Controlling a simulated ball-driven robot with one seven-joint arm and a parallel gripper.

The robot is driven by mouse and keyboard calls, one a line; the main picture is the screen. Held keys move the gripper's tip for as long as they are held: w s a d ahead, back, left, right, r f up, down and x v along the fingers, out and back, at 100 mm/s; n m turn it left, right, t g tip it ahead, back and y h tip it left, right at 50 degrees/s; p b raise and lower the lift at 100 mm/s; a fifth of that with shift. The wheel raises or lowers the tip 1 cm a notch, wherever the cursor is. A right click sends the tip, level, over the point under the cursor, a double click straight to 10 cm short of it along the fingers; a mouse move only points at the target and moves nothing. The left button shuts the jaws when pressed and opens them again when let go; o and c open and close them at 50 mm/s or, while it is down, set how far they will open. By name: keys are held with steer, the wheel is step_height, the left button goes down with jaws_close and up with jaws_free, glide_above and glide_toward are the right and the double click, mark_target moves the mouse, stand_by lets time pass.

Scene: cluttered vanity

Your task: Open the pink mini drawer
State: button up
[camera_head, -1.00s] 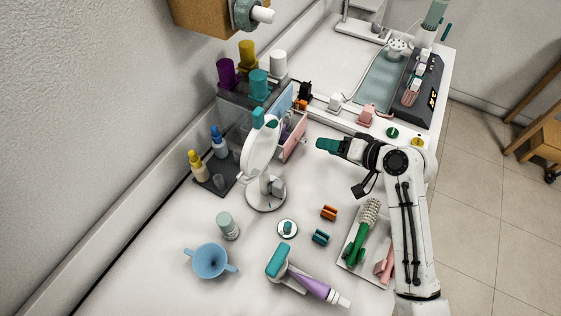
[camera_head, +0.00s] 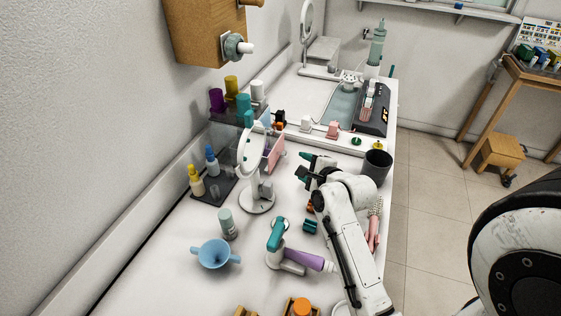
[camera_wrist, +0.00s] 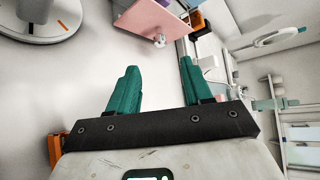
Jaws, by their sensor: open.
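The pink mini drawer (camera_head: 275,150) shows its front behind the round mirror (camera_head: 251,152), beside the grey translucent organizer (camera_head: 224,133). The mirror hides part of it. In the wrist view, its pink front (camera_wrist: 150,14) is at the top, with a small shiny knob (camera_wrist: 160,40) standing out from it. My gripper (camera_head: 304,167) is to the right of the drawer in the head view. In the wrist view, my gripper's teal fingers (camera_wrist: 158,68) are apart with nothing between them, and the knob lies beyond the fingertips, between their lines.
The mirror's round base (camera_wrist: 40,20) is at upper left in the wrist view. A blue funnel cup (camera_head: 215,254), a teal-and-purple tool (camera_head: 302,258) and a dark cup (camera_head: 376,167) stand on the counter. Counter between my gripper and the mirror is clear.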

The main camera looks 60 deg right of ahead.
mark_target(286, 156)
steer(key=x, duration=0.9)
steer(key=shift+w+d+f+p, duration=0.15)
steer(key=shift+w+d+p, duration=0.1)
steer(key=shift+w+p, duration=0.1)
steer(key=shift+s, duration=0.1)
jaws_close()
